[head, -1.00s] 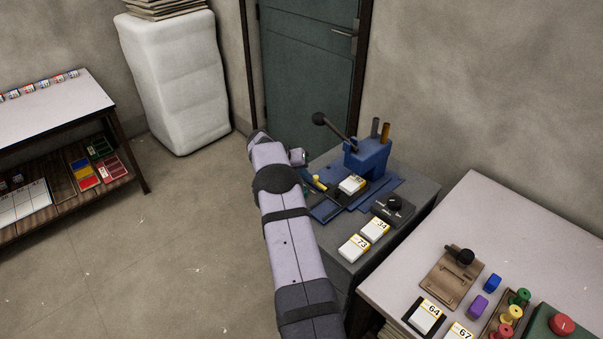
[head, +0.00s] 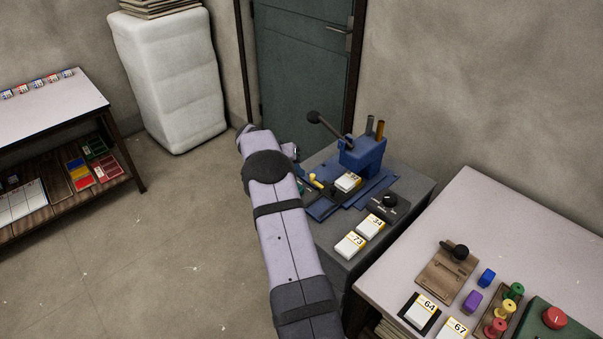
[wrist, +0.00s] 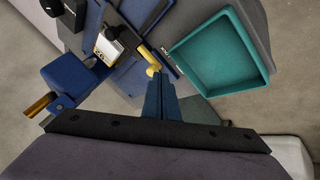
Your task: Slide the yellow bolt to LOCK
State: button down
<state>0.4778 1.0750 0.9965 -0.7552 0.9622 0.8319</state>
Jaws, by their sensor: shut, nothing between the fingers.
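The yellow bolt (head: 316,181) sits on the blue fixture (head: 328,208), just right of my arm in the head view. In the wrist view the bolt (wrist: 147,54) runs at a slant, and its rounded yellow end lies by the tips of my gripper (wrist: 154,77). My gripper is shut and empty, with its tips at or very near that end. I cannot tell whether they touch. Small white lettering beside the bolt is too small to read.
A teal open tray (wrist: 262,72) lies right of the bolt in the wrist view. A blue press (head: 362,155) with a dark lever stands behind the bolt. White blocks (head: 350,245) and a black knob (head: 389,200) are in front. A pale table (head: 530,240) stands at right.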

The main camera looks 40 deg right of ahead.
jog(key=p+v, duration=0.1)
jog(key=v, duration=0.5)
jog(key=shift+r, duration=0.2)
jog(key=shift+w+a, duration=0.1)
jog(key=shift+a, duration=0.05)
jog(key=s+a+r+n+t+y, duration=0.1)
jog(key=s+a+n+y, duration=0.2)
jog(key=a, duration=0.7)
jog(key=s+a+r+n+y, duration=0.15)
jog(key=s+a, duration=0.25)
jog(key=a, duration=0.6)
jog(key=s+a+f+n+y, duration=0.25)
jog(key=s+a+n, duration=0.35)
jog(key=s+a, duration=1.25)
notch_tip(320, 180, down, 13)
jog(key=s+d+b, duration=0.1)
jog(key=b, duration=1.3)
jog(key=shift+d+f, duration=0.2)
jog(key=shift+d, duration=0.1)
